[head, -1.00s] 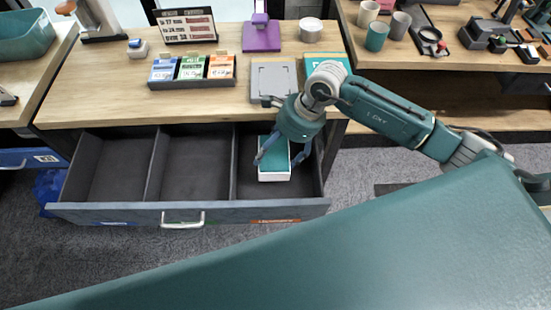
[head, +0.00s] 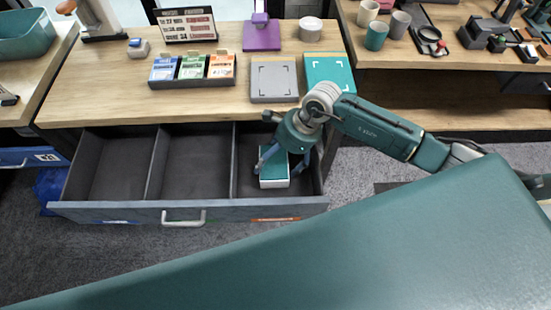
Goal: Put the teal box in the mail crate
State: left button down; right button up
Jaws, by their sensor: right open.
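The teal box (head: 274,170) has a teal lid and white sides. It is in the right-hand compartment of the open drawer (head: 189,211). My right gripper (head: 279,163) is over the box with its jaws open, one finger at the box's left side and the other at its right. The palm hides the far end of the box, and I cannot tell whether the fingers touch it. A teal open bin (head: 25,38) stands at the upper left; I cannot tell whether it is the mail crate. My left gripper is out of view.
The other drawer compartments are empty. On the table above lie a grey flat box (head: 274,79) and a teal flat item (head: 328,72), close behind my right arm. A card holder (head: 192,81) stands to the left. Cups (head: 376,36) stand on the right table.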

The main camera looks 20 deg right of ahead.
jog(key=shift+r, duration=0.15)
jog(key=b+v, duration=0.2)
jog(key=v, duration=1)
jog(key=shift+d, duration=0.1)
